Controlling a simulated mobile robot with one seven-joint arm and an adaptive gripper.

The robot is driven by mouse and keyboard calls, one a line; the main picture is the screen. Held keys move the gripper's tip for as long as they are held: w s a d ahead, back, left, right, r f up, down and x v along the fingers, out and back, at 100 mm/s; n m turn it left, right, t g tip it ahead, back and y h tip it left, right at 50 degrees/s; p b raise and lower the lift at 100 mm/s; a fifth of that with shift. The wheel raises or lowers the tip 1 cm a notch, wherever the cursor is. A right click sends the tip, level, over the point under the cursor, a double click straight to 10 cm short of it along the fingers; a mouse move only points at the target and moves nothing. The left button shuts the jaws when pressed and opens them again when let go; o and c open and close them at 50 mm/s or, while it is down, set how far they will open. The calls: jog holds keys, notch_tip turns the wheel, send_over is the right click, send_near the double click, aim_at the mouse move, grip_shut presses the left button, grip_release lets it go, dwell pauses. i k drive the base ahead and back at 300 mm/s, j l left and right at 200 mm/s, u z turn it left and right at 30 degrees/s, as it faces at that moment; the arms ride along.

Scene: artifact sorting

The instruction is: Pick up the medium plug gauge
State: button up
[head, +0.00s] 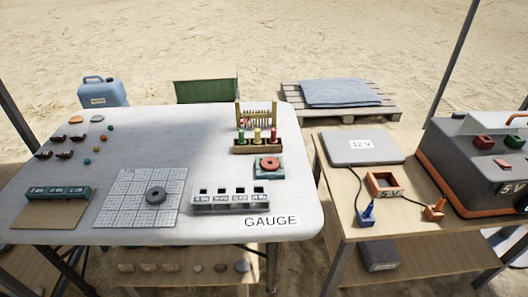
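Three upright plug gauges stand in a row in a small wooden rack (258,149) at the back right of the white table: a green one (241,137), a yellow one (257,135) and a red one (273,135). The yellow gauge is in the middle; their size difference is too small to tell. Their lower ends are hidden in the rack. My gripper is not in view.
On the white table (215,130), a teal block with a red ring (269,163) and a grey slotted holder (231,200) stand in front of the rack. A wire-bead frame (257,112) stands behind it. A grey ring (156,195) lies on a grid plate (125,205).

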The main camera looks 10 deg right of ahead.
aim_at(256, 141)
jog(key=i+l+u, duration=0.2)
jog(key=l+u, duration=0.15)
jog(key=l, duration=0.4)
jog(key=i+l+u, duration=0.1)
jog(key=l+u, duration=0.3)
jog(key=l, duration=0.35)
jog(key=l+u, duration=0.35)
jog(key=l, duration=0.4)
